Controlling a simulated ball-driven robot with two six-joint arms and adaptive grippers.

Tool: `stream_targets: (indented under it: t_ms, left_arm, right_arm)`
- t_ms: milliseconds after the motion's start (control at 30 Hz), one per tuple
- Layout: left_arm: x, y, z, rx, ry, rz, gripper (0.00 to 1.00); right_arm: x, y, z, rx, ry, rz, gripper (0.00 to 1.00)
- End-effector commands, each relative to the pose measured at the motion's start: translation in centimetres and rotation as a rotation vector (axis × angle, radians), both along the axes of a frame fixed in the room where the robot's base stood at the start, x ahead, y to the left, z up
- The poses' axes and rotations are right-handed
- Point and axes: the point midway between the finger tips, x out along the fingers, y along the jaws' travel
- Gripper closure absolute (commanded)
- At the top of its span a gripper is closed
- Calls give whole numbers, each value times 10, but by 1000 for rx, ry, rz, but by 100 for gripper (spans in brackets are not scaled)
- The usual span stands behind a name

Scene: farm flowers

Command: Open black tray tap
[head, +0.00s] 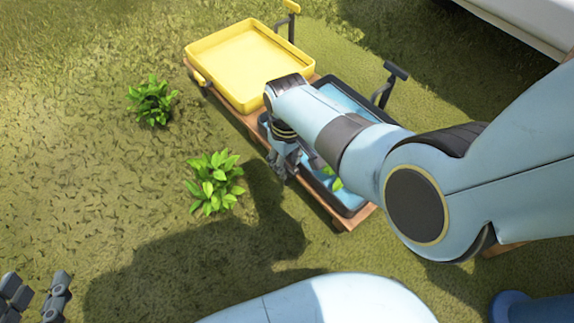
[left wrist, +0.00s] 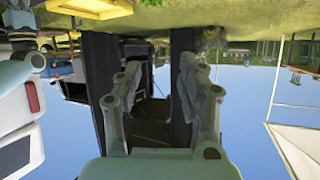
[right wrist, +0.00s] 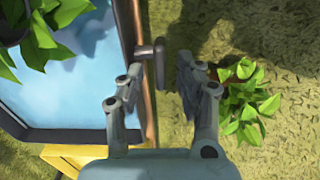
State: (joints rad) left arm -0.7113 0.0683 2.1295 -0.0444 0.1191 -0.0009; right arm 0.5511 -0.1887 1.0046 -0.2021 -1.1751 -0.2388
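The black tray (head: 352,208) holds blue water and sits on a wooden stand, partly hidden by my right arm. It also shows at the left of the right wrist view (right wrist: 60,137). Its dark grey tap (right wrist: 151,52) sticks out from the tray's side, between the fingertips of my right gripper (right wrist: 159,72). The fingers stand apart on both sides of it; I cannot tell whether either touches it. In the head view my right gripper (head: 284,162) hides the tap. My left gripper (head: 38,296) is open and empty at the lower left, also in the left wrist view (left wrist: 160,70).
A yellow tray (head: 241,58) with a yellow tap (head: 199,78) stands on the same wooden stand (head: 241,118). Green plants (head: 215,183) (head: 151,101) grow on the grass in front of it. Leaves (right wrist: 44,37) hang over the water. The grass at left is mostly clear.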

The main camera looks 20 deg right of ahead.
Motion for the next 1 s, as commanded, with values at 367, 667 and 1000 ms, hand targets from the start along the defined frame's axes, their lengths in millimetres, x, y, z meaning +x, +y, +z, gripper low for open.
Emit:
stream_targets:
  t_ms: [367, 667, 1000]
  left_arm:
    - [13, -4, 20, -2, -140, -16, 60]
    - [13, -3, 20, -2, -139, -16, 60]
    - [13, -3, 20, -2, -138, -16, 60]
  right_arm:
    - [0, 0, -10, 0, -1, 0, 64]
    - [1, 0, -10, 0, -1, 0, 83]
    - [0, 0, -10, 0, -1, 0, 100]
